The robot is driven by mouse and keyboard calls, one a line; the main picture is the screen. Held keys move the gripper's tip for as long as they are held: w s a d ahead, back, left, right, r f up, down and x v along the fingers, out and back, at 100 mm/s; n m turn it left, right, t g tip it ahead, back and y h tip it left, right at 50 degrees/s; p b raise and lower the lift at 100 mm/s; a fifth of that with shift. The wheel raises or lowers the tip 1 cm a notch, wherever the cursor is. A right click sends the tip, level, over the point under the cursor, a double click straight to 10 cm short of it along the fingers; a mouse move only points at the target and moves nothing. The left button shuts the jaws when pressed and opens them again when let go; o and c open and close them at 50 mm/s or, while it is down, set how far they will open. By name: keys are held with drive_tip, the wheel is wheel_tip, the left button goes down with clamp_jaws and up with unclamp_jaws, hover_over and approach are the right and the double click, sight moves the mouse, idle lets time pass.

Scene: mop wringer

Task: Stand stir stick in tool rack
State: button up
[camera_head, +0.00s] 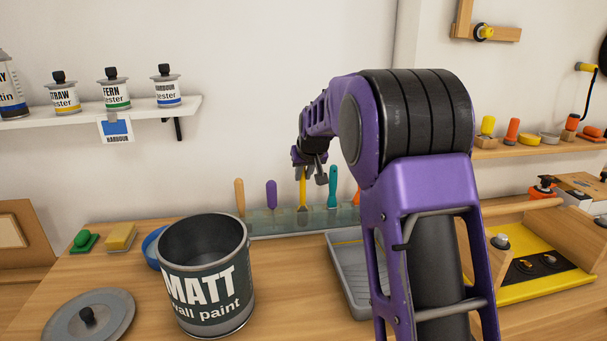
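The tool rack (283,228) is a low grey-green, see-through strip along the back of the workbench. Several tools stand upright in it: one with a tan handle (240,196), one purple (272,194), one teal (333,187) and one orange, partly hidden by my arm. A yellow stick-like tool (302,191) with a darker lower end stands upright between purple and teal. Which of these is the stir stick, I cannot tell for sure. My gripper (311,172) is above the rack at the yellow tool's top. Its fingers are small and partly overlapped; I cannot tell whether they touch or hold it.
A large open "MATT wall paint" can (206,277) stands at the front, its grey lid (90,318) to the left. A grey paint tray (349,275) lies right of centre, partly behind my arm. A yellow sponge (121,237) and green block (84,241) sit back left.

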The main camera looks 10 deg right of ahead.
drive_tip(key=o, duration=0.5)
drive_tip(key=p+v, duration=0.1)
drive_tip(key=v, duration=1.6)
drive_tip(key=shift+s, duration=0.2)
drive_tip(key=shift+r, duration=0.15)
